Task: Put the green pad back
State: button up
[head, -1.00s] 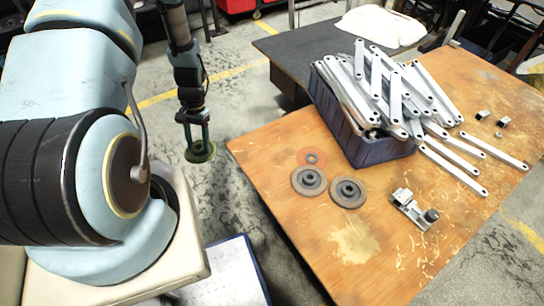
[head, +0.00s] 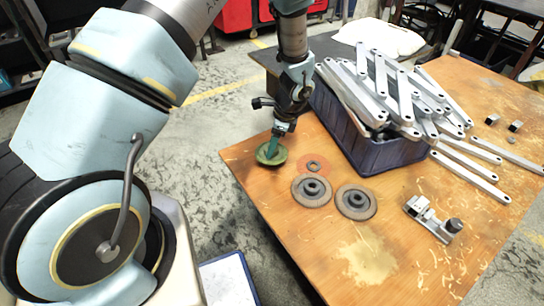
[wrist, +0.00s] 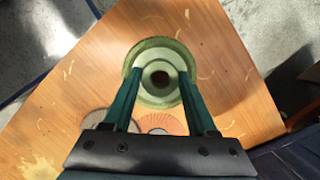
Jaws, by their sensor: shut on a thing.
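The green pad (head: 271,154) is a round disc with a raised hub and a dark centre hole. In the wrist view the pad (wrist: 160,97) sits between the two green fingers of my gripper (wrist: 159,80). Whether the pad touches the table cannot be told.
Two grey discs, one at left (head: 311,190) and one at right (head: 356,201), lie beside an orange disc (head: 308,163) with a dark ring. A blue crate (head: 385,157) of metal brackets stands behind. A metal clamp (head: 433,219) lies at right.

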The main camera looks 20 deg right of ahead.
aim_at(282, 153)
jog(key=shift+f, duration=2.15)
jog(key=shift+f, duration=0.2)
jog(key=o, duration=1.3)
jog(key=shift+r, duration=0.1)
jog(key=v, duration=1.2)
